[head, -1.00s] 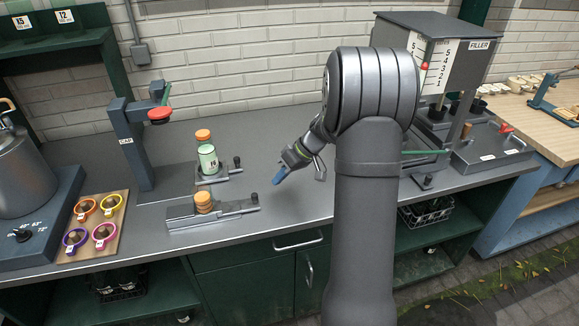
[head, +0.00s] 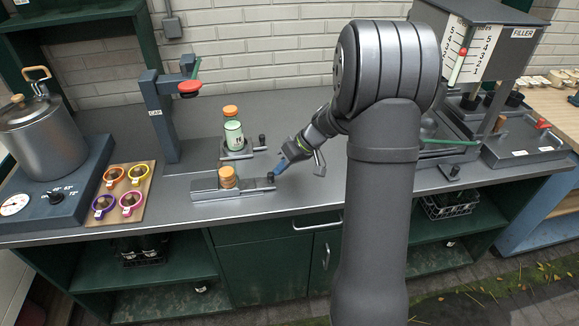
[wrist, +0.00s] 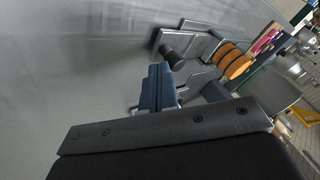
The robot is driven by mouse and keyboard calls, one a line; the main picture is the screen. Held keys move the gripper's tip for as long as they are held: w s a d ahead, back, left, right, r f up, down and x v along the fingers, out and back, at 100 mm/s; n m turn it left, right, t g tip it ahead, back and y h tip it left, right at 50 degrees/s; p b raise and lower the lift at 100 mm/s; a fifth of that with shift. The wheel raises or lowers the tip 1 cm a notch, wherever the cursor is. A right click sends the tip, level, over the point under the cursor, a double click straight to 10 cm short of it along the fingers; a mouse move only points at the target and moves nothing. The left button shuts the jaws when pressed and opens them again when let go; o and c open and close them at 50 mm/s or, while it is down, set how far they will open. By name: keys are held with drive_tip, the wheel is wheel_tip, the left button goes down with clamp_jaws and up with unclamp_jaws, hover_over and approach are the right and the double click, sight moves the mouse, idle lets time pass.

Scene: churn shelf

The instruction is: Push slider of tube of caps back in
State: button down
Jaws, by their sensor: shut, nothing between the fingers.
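The tube of caps, a short stack of round orange-brown caps (head: 228,178), stands in a low grey housing (head: 206,193) near the counter's front edge. Its slider sticks out to the right and ends in a black knob (head: 270,177). My gripper (head: 279,168) has blue fingers, shut and empty, right beside the knob on its right side. In the wrist view the fingers (wrist: 158,88) point at the black knob (wrist: 172,56), with the orange caps (wrist: 234,60) beyond it. I cannot tell whether the fingertips touch the knob.
A green-white bottle (head: 234,136) with an orange cap stands behind, on another slide with a black knob (head: 262,140). A capping post (head: 164,120) rises at the back left. A board with several colored cups (head: 124,190) lies left. The counter behind my gripper is clear.

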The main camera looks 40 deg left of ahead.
sight(266, 180)
drive_tip(key=s+a, duration=0.3)
drive_tip(key=shift+s+a, duration=0.35)
drive_tip(key=shift+s, duration=0.05)
drive_tip(key=shift+w, duration=0.1)
drive_tip(key=shift+w+d, duration=0.1)
drive_tip(key=shift+w, duration=0.2)
drive_tip(key=w, duration=0.1)
drive_tip(key=w+d, duration=0.1)
drive_tip(key=w, duration=0.1)
drive_tip(key=v, duration=1)
drive_tip(key=shift+w+d, duration=0.15)
drive_tip(key=shift+d, duration=0.05)
